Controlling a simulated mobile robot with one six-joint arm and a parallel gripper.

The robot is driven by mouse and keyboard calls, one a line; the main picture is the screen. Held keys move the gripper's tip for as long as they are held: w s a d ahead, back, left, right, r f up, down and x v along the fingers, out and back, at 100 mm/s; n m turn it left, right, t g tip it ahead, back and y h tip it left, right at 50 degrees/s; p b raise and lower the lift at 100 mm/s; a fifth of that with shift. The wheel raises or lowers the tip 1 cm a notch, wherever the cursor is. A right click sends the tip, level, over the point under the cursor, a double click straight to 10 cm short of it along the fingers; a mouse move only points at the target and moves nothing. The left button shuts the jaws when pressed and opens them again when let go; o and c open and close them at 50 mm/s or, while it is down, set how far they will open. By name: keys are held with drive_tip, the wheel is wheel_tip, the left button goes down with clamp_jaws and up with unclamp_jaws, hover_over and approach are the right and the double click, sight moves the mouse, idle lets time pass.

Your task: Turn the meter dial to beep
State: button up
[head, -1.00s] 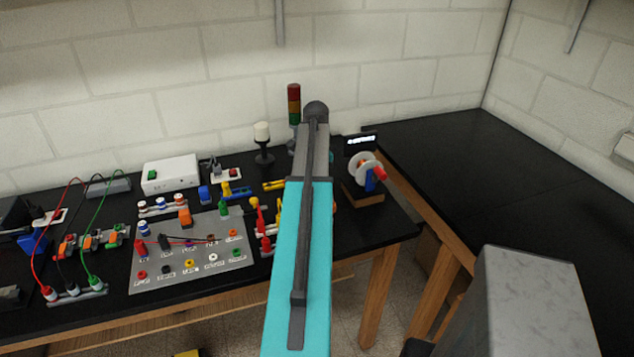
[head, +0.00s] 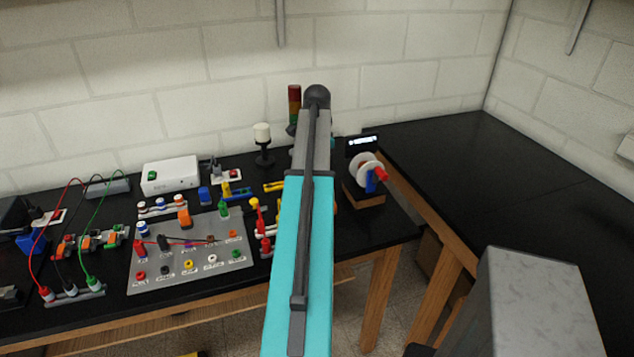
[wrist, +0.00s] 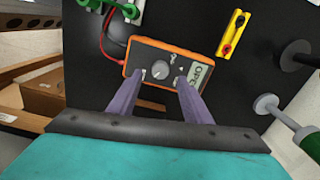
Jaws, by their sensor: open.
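The meter (wrist: 190,62) has an orange rim and a grey face, and it lies on the black bench top in the wrist view. I cannot tell whether the fingertips touch the face. In the head view my arm hides the gripper and the meter.
A yellow block (wrist: 232,37) with red and black parts lies beyond the meter. Red and black leads run at the meter's left. In the head view, a wheel device (head: 366,170) stands right of my arm.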

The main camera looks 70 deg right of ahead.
wheel_tip(320, 180, up, 9)
drive_tip(key=b, duration=0.2)
idle(0.4)
idle(0.5)
